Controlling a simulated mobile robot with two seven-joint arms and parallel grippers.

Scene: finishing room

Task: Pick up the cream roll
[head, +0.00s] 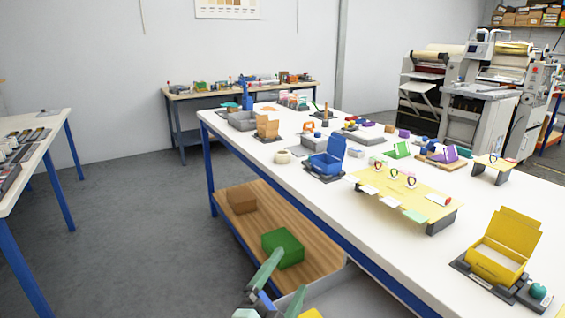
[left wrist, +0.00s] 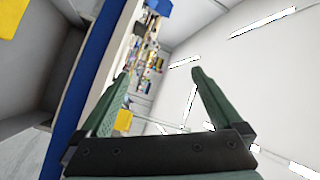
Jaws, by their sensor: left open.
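The cream roll (head: 283,157) is a small, short ring on the white tabletop in the head view. It sits near the table's left edge, left of the blue box with its lid raised (head: 327,163). My left gripper (head: 287,275) is low in the head view, in front of the table's edge and well apart from the roll. Its two green fingers are spread with nothing between them, as the left wrist view (left wrist: 160,75) also shows. I cannot make out the roll in the left wrist view. My right gripper is not in view.
The long white table (head: 375,242) carries an orange-tan holder (head: 267,127), a pale yellow raised board (head: 400,196) and an open yellow box (head: 503,247). A wooden lower shelf (head: 262,215) holds a green box (head: 282,247) and a brown box (head: 241,200). Grey floor at left is clear.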

